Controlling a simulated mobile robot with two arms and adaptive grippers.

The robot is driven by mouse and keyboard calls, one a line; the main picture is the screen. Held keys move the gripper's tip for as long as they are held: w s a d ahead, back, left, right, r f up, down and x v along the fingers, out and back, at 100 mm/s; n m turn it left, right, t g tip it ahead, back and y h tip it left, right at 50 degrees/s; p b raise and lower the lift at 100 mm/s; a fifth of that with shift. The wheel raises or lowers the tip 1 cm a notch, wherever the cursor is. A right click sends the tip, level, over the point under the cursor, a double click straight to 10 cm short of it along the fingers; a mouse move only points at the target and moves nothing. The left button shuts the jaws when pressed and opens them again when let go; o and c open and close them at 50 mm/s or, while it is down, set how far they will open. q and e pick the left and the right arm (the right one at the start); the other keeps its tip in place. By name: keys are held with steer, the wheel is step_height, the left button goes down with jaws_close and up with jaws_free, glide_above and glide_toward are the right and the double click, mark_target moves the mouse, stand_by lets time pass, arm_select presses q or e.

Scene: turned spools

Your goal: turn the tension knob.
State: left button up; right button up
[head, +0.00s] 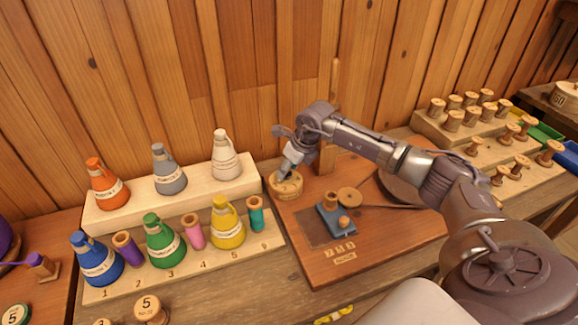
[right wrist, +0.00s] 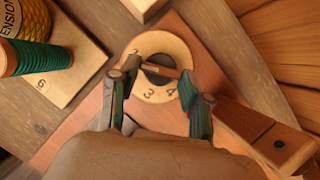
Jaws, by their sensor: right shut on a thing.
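The tension knob (head: 287,186) is a round pale wooden dial at the back left corner of the reddish wooden board (head: 310,262). In the right wrist view its dial face (right wrist: 171,42) carries numbers; a 3 and a 4 are readable. A narrow grip bar (right wrist: 160,70) crosses a dark centre. My right gripper (head: 286,172) reaches down onto the knob from above. The fingers hide part of the dial. My left gripper is not in view.
Thread cones stand in a stepped wooden rack (head: 270,243) to the left, close to the board. A blue block (head: 333,226) with wooden discs sits on the board's middle. Several wooden spools fill a rack (head: 430,128) at the right. A plank wall is behind.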

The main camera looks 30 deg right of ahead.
steer(key=shift+a+m+h, duration=0.15)
steer(key=shift+m+h, duration=0.45)
steer(key=shift+m, duration=0.9)
steer(key=o, duration=1.2)
steer(key=shift+c, duration=0.2)
steer(key=shift+r, duration=0.2)
steer(key=v, duration=1.1)
steer(key=shift+s+r, duration=0.25)
steer(key=shift+r, duration=0.05)
steer(key=shift+f, duration=0.1)
